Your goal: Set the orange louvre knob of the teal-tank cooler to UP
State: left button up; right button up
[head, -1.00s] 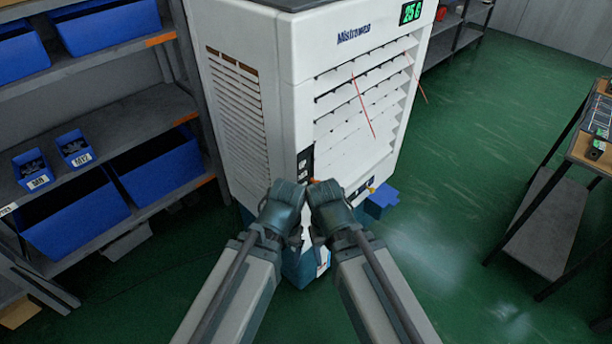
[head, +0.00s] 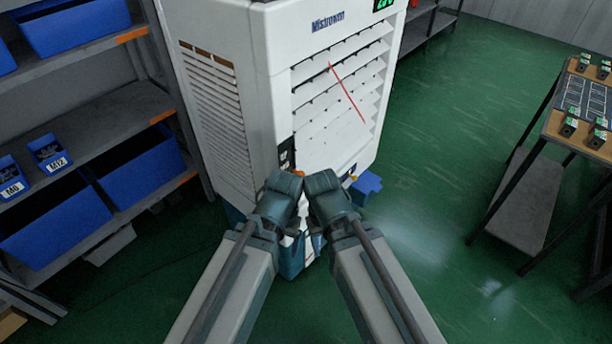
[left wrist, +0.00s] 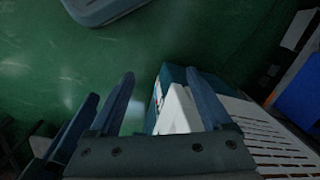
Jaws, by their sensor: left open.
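The white cooler (head: 272,75) stands ahead in the head view, with slanted louvre slats on its front and a teal tank (head: 292,262) at its base. A dark label panel (head: 287,153) is on its front lower left. A small orange bit, likely the knob (head: 298,173), shows just above my grippers; its setting is hidden. My left gripper (head: 280,195) and right gripper (head: 327,197) are side by side in front of the cooler's lower front. In the left wrist view my left gripper (left wrist: 160,78) is open and empty, with the cooler beyond. The right fingers are hidden.
Shelving with blue bins (head: 55,222) stands close on the left. A small blue box shape (head: 366,186) is at the cooler's right foot. A workbench (head: 540,125) with parts is at the right. The green floor between is clear.

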aim_at(301, 173)
jog(key=k+j+z, duration=0.1)
jog(key=z, duration=0.3)
jog(key=k+z, duration=0.1)
jog(key=z, duration=0.3)
jog(key=k+j+z, duration=0.1)
jog(key=z, duration=0.3)
